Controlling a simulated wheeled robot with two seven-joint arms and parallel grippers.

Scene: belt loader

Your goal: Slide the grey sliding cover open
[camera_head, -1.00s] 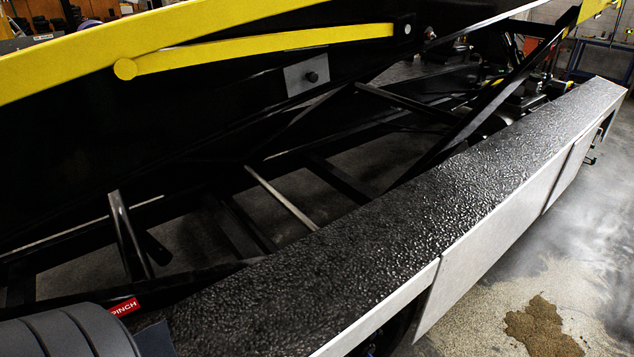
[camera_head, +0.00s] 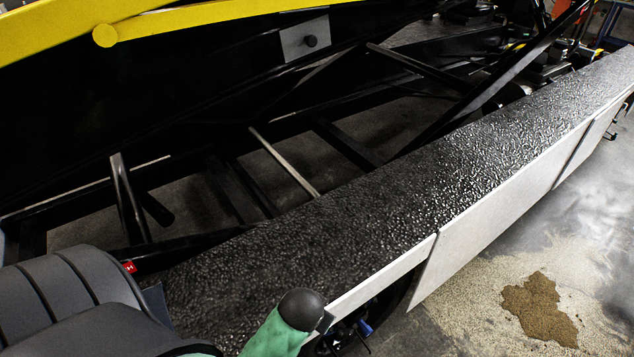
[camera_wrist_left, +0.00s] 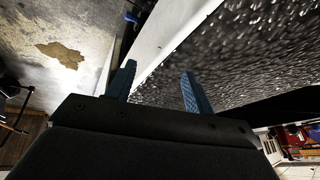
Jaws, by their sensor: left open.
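A flat light grey panel (camera_head: 490,235) hangs on the side of the loader, below the black textured deck (camera_head: 400,220). My right gripper is in neither view.
A dark wheel (camera_head: 385,312) and a small blue part (camera_head: 366,328) sit under the deck, left of the panel. A grey seat (camera_head: 70,295) is at lower left. Open concrete floor with a brown stain (camera_head: 540,305) lies at right. Black frame bars (camera_head: 285,162) cross behind the deck.

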